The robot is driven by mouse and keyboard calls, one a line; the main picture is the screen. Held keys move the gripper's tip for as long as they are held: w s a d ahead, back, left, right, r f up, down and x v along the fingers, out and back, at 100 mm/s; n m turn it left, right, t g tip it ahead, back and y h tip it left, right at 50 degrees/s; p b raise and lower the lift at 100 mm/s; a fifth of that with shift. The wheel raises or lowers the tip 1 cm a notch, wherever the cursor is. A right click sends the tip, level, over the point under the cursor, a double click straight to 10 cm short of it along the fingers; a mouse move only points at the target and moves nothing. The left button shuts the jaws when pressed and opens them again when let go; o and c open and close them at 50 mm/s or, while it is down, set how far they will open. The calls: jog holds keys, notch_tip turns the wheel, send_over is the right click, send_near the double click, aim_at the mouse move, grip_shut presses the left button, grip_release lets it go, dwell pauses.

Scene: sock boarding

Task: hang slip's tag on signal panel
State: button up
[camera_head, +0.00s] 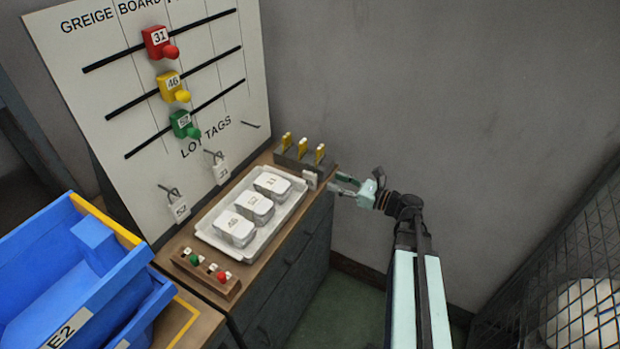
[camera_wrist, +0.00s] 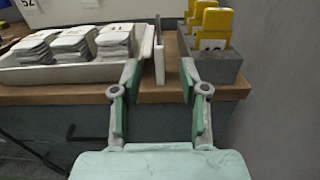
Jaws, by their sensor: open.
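A white tag (camera_head: 310,180) stands upright beside the grey block. In the wrist view the thin pale upright piece (camera_wrist: 159,52) is seen edge-on; its number is not readable. My gripper (camera_head: 345,185) is open and empty at the cabinet's right end. Its fingertips (camera_wrist: 160,78) lie either side of that piece in the picture; I cannot tell the depth gap. The white board (camera_head: 110,110) carries red, yellow and green numbered markers on three black rails. Below its LOT TAGS lettering, tags 52 (camera_head: 180,210) and 31 (camera_head: 221,173) hang on hooks. A third hook (camera_head: 250,125) is bare.
A white tray (camera_head: 204,232) holds three numbered packs. The grey block (camera_head: 292,160) holds yellow-topped pieces. A wooden strip (camera_head: 207,273) with green and red knobs lies in front. Blue bins (camera_head: 70,265) stand left. A wall is behind my gripper; mesh is at right.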

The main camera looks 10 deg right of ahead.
aim_at(315, 174)
jog(key=p+x, duration=0.2)
jog(key=x, duration=0.8)
jog(key=shift+a+p, duration=0.1)
jog(key=shift+p, duration=0.2)
jog(key=shift+c, duration=0.4)
grip_shut()
